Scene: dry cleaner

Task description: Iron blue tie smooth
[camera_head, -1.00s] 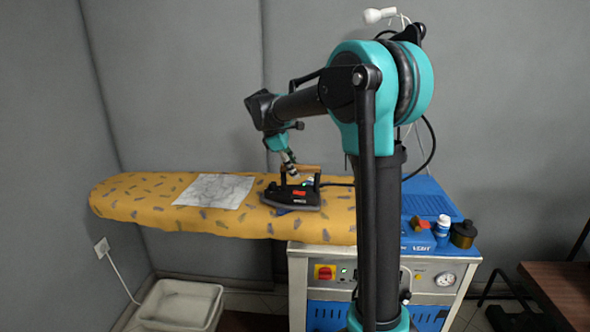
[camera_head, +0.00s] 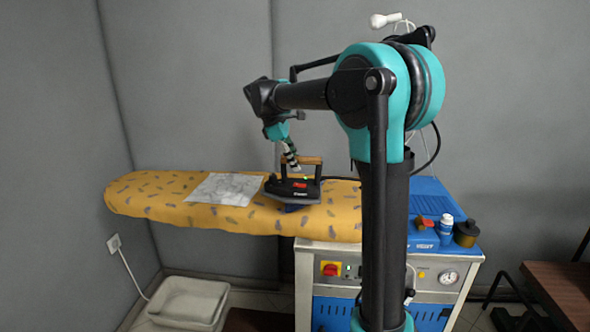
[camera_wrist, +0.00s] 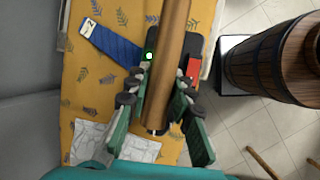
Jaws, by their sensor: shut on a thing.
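A black iron (camera_head: 290,190) with a wooden handle (camera_head: 302,160) is over the yellow patterned ironing board (camera_head: 160,215). My gripper (camera_head: 292,165) is shut on the iron's handle. The handle also shows between the fingers of my gripper (camera_wrist: 155,105) in the wrist view. The blue tie (camera_wrist: 112,46) lies on the board beside the iron in the wrist view, with a white label at its end. Part of the tie is hidden by the iron. In the head view only a bit of blue shows below the iron. I cannot tell if the iron touches the board.
A crinkled white sheet (camera_head: 225,188) lies on the board left of the iron. A blue steam station (camera_head: 430,215) with bottles stands at right. A white bin (camera_head: 187,303) is on the floor. A wooden barrel (camera_wrist: 270,65) stands beside the board in the wrist view.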

